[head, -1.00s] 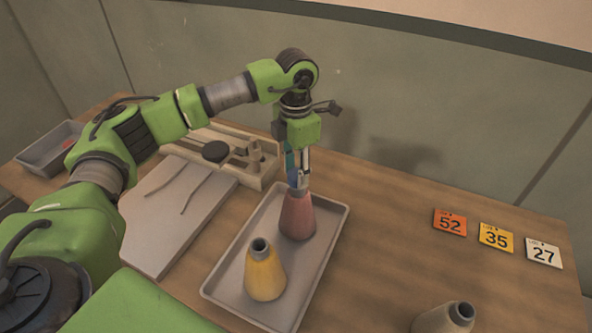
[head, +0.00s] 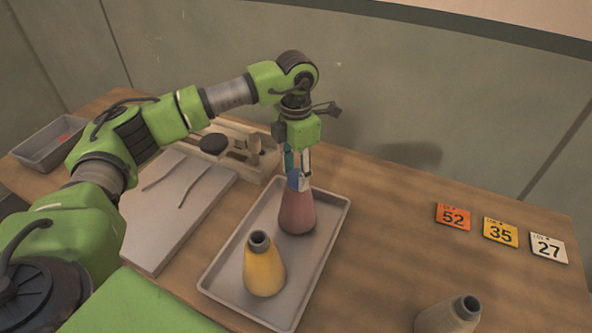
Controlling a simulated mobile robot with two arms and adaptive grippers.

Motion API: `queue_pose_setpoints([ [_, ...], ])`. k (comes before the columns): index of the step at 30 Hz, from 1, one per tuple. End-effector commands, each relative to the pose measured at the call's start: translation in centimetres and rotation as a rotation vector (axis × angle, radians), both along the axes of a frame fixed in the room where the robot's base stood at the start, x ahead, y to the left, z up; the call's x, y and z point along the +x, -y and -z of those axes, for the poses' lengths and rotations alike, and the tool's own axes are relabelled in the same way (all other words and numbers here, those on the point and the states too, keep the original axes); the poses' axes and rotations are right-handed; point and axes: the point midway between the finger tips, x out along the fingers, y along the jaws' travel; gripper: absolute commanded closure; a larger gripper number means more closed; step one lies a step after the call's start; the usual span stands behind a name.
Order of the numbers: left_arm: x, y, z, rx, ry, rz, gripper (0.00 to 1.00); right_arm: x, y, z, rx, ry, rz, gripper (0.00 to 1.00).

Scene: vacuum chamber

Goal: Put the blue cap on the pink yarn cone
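The pink yarn cone (head: 297,213) stands upright at the back of a grey tray (head: 335,233). My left gripper (head: 298,184) points down right over its top. The fingers seem closed around the cap. They hide part of it, so I cannot tell whether it is seated on the cone or just above it. My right gripper is not in view.
A yellow cone (head: 264,270) stands in the tray's front part. A beige cone (head: 449,315) is at the bottom right. Number cards (head: 500,232) lie on the right. A wooden rack (head: 262,171), a grey board (head: 170,215) and a grey bin (head: 50,146) are on the left.

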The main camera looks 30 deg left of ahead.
Motion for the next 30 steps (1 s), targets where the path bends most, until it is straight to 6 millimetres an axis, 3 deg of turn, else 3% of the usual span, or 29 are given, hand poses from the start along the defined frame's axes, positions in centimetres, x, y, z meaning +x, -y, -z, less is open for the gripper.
queue_pose_setpoints([
  [14,0.1,0.0,-0.8,-0.002,0.003,0.0,0.46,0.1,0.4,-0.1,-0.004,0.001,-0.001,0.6],
  [30,0.1,0.0,-10.8,-0.001,0.003,0.0,0.46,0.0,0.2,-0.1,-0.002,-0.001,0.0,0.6],
])
